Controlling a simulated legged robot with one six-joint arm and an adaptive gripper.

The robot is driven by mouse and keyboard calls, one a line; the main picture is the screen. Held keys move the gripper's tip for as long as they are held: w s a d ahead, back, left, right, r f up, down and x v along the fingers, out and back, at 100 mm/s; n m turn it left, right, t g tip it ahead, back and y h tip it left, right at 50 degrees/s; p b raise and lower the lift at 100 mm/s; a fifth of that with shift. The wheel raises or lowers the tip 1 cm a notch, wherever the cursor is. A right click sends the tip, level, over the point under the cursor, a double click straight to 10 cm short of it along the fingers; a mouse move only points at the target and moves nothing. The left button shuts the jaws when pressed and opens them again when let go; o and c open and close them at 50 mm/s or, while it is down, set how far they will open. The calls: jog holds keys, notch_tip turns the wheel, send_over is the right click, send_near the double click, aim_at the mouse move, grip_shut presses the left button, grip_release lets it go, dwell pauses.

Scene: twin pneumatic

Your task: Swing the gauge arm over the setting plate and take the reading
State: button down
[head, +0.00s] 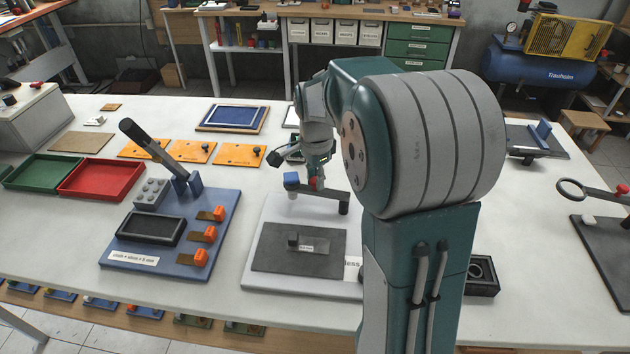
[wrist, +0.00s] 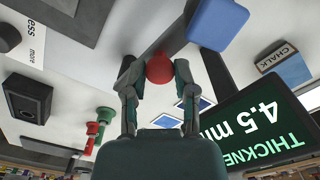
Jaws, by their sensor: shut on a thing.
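The gauge arm (head: 328,192) is a dark bar with a blue block (head: 291,180) at its left end and a dark post at its right. It shows over the back of a white base, behind a dark grey plate (head: 270,262), perhaps the setting plate, with a small dark block on it. My gripper (head: 316,178) is shut on the arm's red knob (wrist: 159,68); in the wrist view both fingers touch its sides. The blue block also shows in the wrist view (wrist: 218,22). A display (wrist: 255,135) reads "THICKNESS 4.5 mm", upside down.
A blue fixture board (head: 175,235) with a tilted grey handle stands left. A red tray (head: 100,180) and green tray (head: 38,172) lie farther left. A dark open box (head: 482,276) sits right of my arm. A chalk box (wrist: 286,66) shows in the wrist view.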

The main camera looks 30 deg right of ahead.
aim_at(315, 178)
jog(key=shift+w+d+f+m, duration=0.1)
jog(key=shift+w+m, duration=0.05)
jog(key=shift+m, duration=0.25)
jog(key=shift+c, duration=2)
grip_release()
jog(key=shift+w, duration=0.1)
notch_tip(315, 178, up, 12)
